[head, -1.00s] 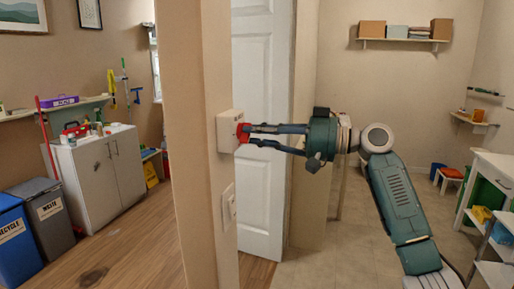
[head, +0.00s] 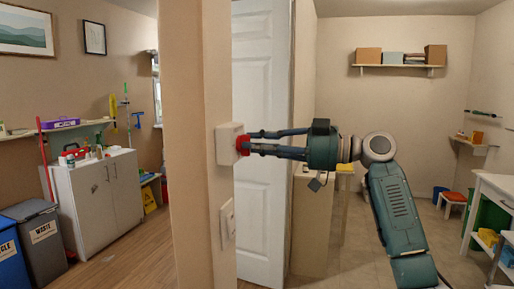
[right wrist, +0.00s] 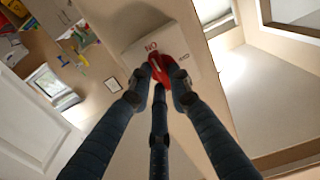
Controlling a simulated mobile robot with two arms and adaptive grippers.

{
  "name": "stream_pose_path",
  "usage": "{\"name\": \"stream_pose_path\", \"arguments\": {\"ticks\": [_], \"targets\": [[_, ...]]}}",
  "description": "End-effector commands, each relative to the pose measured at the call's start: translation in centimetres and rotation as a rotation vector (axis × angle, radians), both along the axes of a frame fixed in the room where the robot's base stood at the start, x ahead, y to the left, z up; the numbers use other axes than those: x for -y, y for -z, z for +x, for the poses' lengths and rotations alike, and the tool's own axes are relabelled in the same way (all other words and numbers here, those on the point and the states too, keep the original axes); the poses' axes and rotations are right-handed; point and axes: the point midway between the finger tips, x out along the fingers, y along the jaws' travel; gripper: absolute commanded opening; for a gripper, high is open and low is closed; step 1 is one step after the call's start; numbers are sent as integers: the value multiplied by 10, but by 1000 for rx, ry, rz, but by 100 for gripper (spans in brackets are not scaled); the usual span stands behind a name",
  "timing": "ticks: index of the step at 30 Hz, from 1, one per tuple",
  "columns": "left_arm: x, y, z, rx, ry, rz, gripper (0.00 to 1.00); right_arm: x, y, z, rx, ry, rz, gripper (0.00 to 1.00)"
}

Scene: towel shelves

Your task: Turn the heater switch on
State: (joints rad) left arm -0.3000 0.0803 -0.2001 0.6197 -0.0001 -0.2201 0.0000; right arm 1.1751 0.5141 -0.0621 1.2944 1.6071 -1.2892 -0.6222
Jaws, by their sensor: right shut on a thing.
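The heater switch is a white box (head: 225,143) on the end face of the wall post, with a red knob (head: 242,145) facing right. My right gripper (head: 246,141) reaches it from the right and its fingers are shut on the red knob. In the right wrist view the fingers (right wrist: 162,78) close around the red knob (right wrist: 174,66) on the white plate (right wrist: 205,58). Lettering stands beside the knob, one label reading like an upside-down "ON"; the other is unclear. The fingers partly hide the knob, and its exact setting is hard to tell. My left gripper is not in view.
A second white wall plate (head: 228,222) sits below the switch. A white door (head: 262,190) stands behind my right gripper. A cabinet (head: 98,192) and bins (head: 40,238) stand at the left. A white table (head: 493,190) is at the right.

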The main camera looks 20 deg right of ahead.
Motion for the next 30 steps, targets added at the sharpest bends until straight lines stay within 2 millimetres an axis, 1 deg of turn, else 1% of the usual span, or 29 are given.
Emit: {"name": "stream_pose_path", "arguments": {"ticks": [1, 14, 15, 17, 26, 30], "targets": [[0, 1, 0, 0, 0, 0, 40, -1, 4, 0, -1, -2, -9, 0], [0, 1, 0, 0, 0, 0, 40, -1, 4, 0, 5, -2, -14, 0], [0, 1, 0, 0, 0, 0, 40, -1, 4, 0, 5, -2, -14, 26], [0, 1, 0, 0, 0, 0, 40, -1, 3, 0, 5, -2, -13, 38], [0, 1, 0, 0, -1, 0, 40, 0, 1, 0, 7, -1, -9, 38], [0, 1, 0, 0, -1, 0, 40, 10, 1, -6, 8, 1, -8, 38]]}}
